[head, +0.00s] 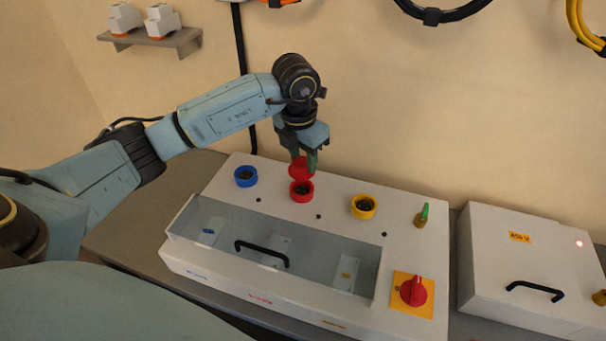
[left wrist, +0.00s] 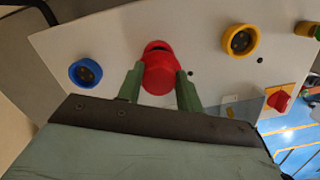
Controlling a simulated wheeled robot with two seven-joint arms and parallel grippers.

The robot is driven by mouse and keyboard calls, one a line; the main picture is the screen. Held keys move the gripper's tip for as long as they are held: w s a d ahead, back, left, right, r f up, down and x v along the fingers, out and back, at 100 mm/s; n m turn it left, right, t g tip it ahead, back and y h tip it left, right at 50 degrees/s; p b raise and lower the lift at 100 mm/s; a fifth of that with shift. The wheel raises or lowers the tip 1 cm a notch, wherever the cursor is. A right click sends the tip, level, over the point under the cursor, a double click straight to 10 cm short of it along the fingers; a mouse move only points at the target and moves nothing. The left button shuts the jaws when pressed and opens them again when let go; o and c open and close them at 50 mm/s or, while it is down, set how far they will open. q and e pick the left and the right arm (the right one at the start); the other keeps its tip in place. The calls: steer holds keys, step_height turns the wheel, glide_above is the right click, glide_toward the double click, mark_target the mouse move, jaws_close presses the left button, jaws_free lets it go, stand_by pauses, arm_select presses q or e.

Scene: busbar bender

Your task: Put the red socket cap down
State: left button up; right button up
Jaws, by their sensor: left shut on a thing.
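My left gripper (head: 305,158) is shut on the red socket cap (head: 299,170), just above and behind the red socket (head: 302,191) on the white bender box. The red socket's dark opening shows below the cap. In the left wrist view the cap (left wrist: 160,76) sits between the green fingers of my left gripper (left wrist: 160,88), and part of the red socket (left wrist: 157,47) shows beyond it. I cannot tell whether the cap touches the socket. My right gripper is not in view.
A blue socket (head: 246,177) is left of the red one and a yellow socket (head: 363,207) is right. A green-tipped part (head: 422,214) and a red rotary switch (head: 413,291) are further right. A clear cover with a black handle (head: 262,253) is in front. A 400 V box (head: 535,265) stands at right.

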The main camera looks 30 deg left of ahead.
mark_target(303, 173)
arm_select(q)
step_height(303, 173, down, 5)
steer(key=shift+r, duration=0.15)
steer(key=shift+f, duration=0.2)
steer(key=shift+f, duration=0.1)
steer(key=o, duration=0.7)
steer(key=shift+f, duration=0.1)
steer(key=o, duration=0.4)
steer(key=shift+o, duration=0.2)
